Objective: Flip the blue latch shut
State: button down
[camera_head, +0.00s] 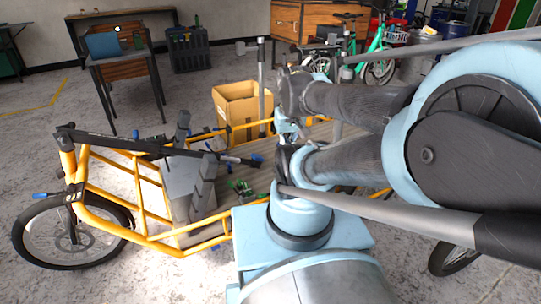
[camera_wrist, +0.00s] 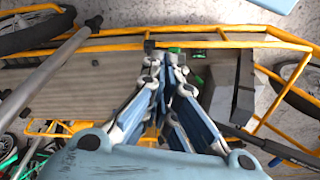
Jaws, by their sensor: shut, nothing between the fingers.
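My gripper (camera_wrist: 164,62) points down over the grey slatted bed of a yellow cargo bike (camera_wrist: 90,98) in the wrist view. Its light blue fingers come together at the tips, shut and empty. I cannot single out the blue latch for certain. Small blue parts show by the grey box (camera_head: 188,182) in the head view, one of them a blue piece (camera_head: 209,146) above the box. The grey box also shows at the right in the wrist view (camera_wrist: 226,90), apart from my fingers. My arm hides much of the bed in the head view.
Small green parts (camera_wrist: 198,54) lie on the bed close to my fingertips. The bike's yellow frame rail (camera_wrist: 200,44) runs along the bed's edge. An open cardboard box (camera_head: 236,106) stands behind the bike, and a table (camera_head: 122,65) is farther back. Floor at the left is clear.

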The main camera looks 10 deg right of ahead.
jog(key=w+r+m, duration=0.2)
jog(key=w+r, duration=0.2)
jog(key=w, duration=0.4)
jog(key=w+r+m, duration=0.2)
jog(key=w+r, duration=0.2)
jog(key=w, duration=0.4)
jog(key=w+d+f+m+g+y, duration=0.1)
jog(key=w+f+m, duration=0.1)
jog(key=w, duration=0.7)
jog(key=w+d+f+m, duration=0.1)
jog(key=w+f+m, duration=0.15)
jog(key=w, duration=0.75)
jog(key=w+d+f+m+g+y, duration=0.15)
jog(key=w+f+m, duration=0.25)
jog(key=w+f, duration=0.95)
jog(key=w+d+f+m, duration=0.1)
jog(key=w+f, duration=0.3)
jog(key=f, duration=0.6)
jog(key=w+d+f+m, duration=0.2)
jog(key=w+f+m, duration=0.1)
jog(key=f, duration=0.8)
jog(key=shift+w+d+f, duration=0.2)
jog(key=shift+w+f, duration=0.05)
jog(key=shift+w, duration=0.6)
